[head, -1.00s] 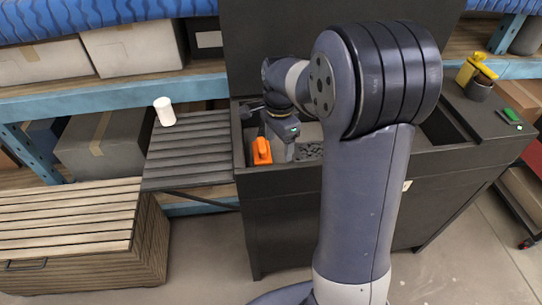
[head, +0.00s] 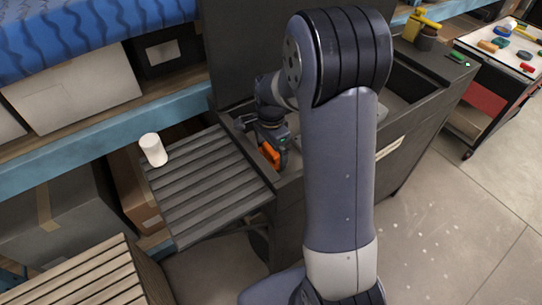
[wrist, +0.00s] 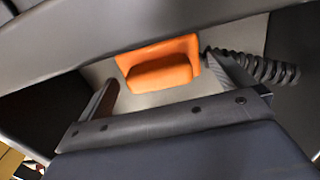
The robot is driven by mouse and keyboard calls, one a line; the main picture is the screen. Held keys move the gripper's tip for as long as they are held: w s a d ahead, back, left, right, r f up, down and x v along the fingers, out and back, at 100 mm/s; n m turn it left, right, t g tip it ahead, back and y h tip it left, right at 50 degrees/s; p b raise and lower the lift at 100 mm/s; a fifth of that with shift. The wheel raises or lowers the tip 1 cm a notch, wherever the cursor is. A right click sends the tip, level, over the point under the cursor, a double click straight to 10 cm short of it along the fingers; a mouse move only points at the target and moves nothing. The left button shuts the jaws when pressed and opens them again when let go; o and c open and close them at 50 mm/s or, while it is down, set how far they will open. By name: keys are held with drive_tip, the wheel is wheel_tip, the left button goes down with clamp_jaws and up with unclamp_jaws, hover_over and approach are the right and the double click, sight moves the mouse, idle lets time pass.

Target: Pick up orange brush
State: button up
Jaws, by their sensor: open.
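The orange brush (head: 269,155) lies in the open compartment of the dark grill-like cabinet, partly hidden by my wrist in the head view. In the wrist view the brush (wrist: 160,65) shows as an orange block with a rounded raised part on a pale surface. My gripper (wrist: 165,92) is open, one finger at left and one at right, with the brush ahead between them. I cannot tell whether the right finger touches it. In the head view my gripper (head: 278,145) is right over the brush, its fingers mostly hidden.
A grey coiled hose or spring (wrist: 260,68) lies close to the right finger. The compartment wall (wrist: 130,35) is close by. Open floor (head: 450,220) lies at right.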

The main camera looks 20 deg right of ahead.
wheel_tip(320, 180, down, 2)
drive_tip(key=shift+f, duration=0.1)
drive_tip(key=c, duration=0.7)
drive_tip(key=shift+c, duration=0.2)
wheel_tip(320, 180, up, 10)
drive_tip(key=shift+r, duration=0.1)
idle(0.3)
